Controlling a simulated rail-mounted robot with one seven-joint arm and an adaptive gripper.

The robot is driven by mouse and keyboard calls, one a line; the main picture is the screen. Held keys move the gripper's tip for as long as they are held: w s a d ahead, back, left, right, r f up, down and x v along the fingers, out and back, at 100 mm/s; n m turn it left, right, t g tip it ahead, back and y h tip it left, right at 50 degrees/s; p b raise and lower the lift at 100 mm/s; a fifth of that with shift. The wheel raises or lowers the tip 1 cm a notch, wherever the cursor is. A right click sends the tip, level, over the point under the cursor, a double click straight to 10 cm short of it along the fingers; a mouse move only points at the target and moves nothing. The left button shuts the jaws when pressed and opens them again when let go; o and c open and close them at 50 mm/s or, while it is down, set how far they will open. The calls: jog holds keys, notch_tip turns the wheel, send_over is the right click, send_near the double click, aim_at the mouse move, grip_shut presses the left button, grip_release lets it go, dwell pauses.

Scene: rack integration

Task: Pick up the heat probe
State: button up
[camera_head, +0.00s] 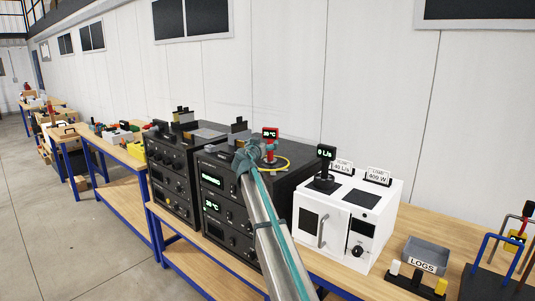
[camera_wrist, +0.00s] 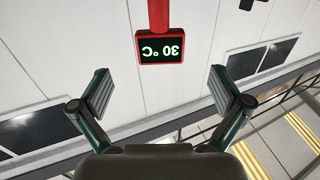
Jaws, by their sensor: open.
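The heat probe (camera_head: 270,148) is a red upright device with a small dark display reading about 30 °C. It stands on top of a black rack unit (camera_head: 288,172), with a yellow cable looped by its base. In the wrist view the probe's display (camera_wrist: 160,48) appears upside down, centred and beyond the fingertips. My gripper (camera_head: 250,152) is just left of the probe in the head view. In the wrist view its two fingers (camera_wrist: 160,75) are wide apart with nothing between them. My arm hides part of the rack's front.
A second black rack (camera_head: 172,178) stands to the left. A white box (camera_head: 345,222) with a black flow meter (camera_head: 325,165) on top stands to the right. Farther right are a grey LOGS tray (camera_head: 427,254) and a stand with blue and red handles (camera_head: 505,255).

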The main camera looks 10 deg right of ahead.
aim_at(269, 136)
jog(key=p+x, duration=0.1)
jog(key=x, duration=0.3)
jog(key=shift+r, duration=0.1)
jog(key=shift+w+d+p, duration=0.2)
jog(key=shift+w+p, duration=0.2)
jog(key=shift+w, duration=0.05)
jog(key=shift+w+d+p, duration=0.2)
jog(key=shift+w+p, duration=0.25)
jog(key=shift+p, duration=0.05)
jog(key=p+x, duration=0.2)
jog(key=x, duration=0.1)
jog(key=shift+w, duration=0.1)
jog(key=shift+w+d+f, duration=0.25)
jog(key=shift+w+d, duration=0.05)
jog(key=c, duration=1.8)
jog(key=shift+r, duration=0.1)
jog(key=shift+c, duration=0.2)
